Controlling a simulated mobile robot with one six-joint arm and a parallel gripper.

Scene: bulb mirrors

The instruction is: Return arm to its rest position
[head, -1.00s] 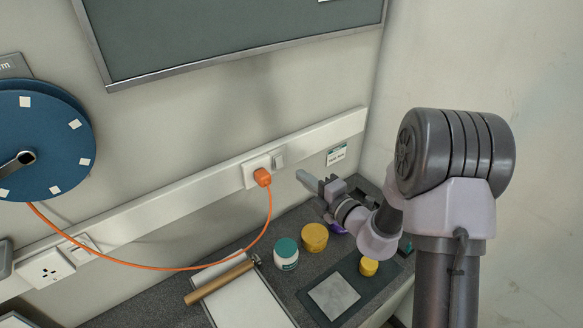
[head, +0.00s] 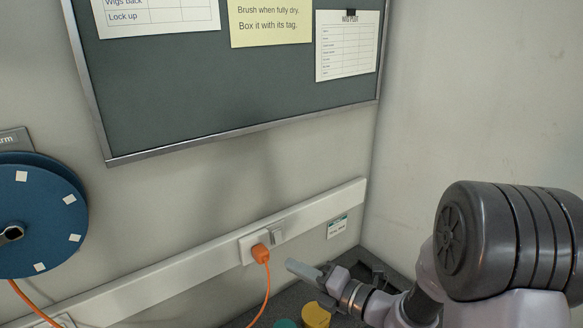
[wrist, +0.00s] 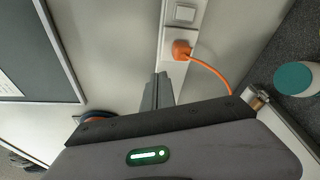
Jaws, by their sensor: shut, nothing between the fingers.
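My gripper (head: 304,271) is shut and empty, its fingers pointing left toward the wall in the head view. It is over the bench corner, to the right of an orange plug (head: 260,253) in the wall socket. In the wrist view the closed fingers of my gripper (wrist: 157,91) point at the wall, with the orange plug (wrist: 181,50) beyond them and to the right, apart from them. My arm reaches in from the lower right of the head view.
A blue cable reel (head: 40,215) hangs at the left, its orange cable running to the plug. A framed board (head: 230,95) is above. A yellow-lidded jar (head: 316,316) and a teal-lidded jar (head: 286,323) stand on the bench. A pale wall closes the right side.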

